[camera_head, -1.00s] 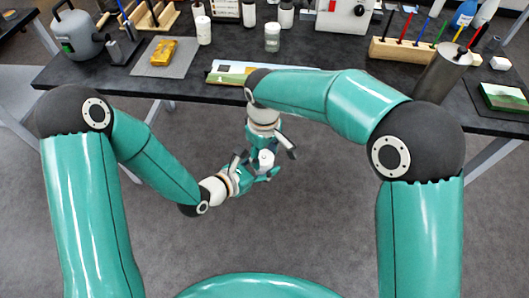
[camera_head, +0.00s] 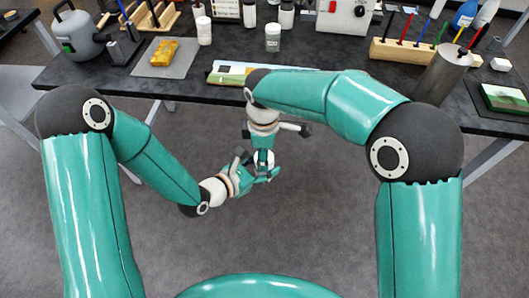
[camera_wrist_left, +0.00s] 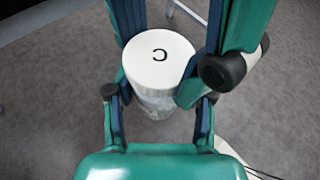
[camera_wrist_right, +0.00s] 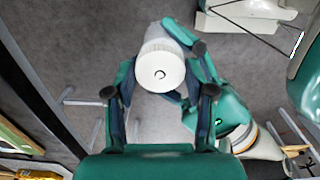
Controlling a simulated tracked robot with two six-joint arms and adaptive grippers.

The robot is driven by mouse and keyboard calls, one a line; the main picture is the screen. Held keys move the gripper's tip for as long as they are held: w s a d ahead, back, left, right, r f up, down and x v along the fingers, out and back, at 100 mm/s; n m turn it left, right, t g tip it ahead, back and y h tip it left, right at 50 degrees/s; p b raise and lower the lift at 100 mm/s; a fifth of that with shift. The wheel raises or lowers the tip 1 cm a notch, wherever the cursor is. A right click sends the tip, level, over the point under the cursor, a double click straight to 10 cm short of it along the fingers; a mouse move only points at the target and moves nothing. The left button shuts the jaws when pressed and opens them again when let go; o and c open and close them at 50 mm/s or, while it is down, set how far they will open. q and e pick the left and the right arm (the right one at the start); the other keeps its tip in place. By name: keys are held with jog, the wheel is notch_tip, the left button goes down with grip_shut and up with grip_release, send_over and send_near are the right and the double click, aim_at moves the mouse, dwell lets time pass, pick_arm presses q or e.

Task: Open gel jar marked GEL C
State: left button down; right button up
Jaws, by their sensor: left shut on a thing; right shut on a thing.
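The jar (camera_head: 264,158) is held in mid-air in front of the table, between my two grippers. Its round white lid (camera_wrist_left: 158,60) carries a dark letter C in the left wrist view, with the paler jar body (camera_wrist_left: 155,103) below. My left gripper (camera_head: 258,169) is shut on the jar body from the side. My right gripper (camera_head: 264,150) comes from above, with its fingers on both sides of the lid, shut on it. The right wrist view shows the ribbed lid (camera_wrist_right: 160,72) between these fingers. The lid sits on the jar; any gap between them cannot be told.
The dark table (camera_head: 190,88) behind holds several pale jars, one a clear-sided jar (camera_head: 272,38). A kettle-like grey can (camera_head: 80,35), a gilt fragment (camera_head: 164,52) on a grey mat, a brush rack (camera_head: 400,50) and a metal cylinder (camera_head: 444,75) also stand there. Open floor lies below my grippers.

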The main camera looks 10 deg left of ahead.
jog(key=shift+r, duration=0.15)
jog(key=shift+r, duration=1)
jog(key=shift+r, duration=0.1)
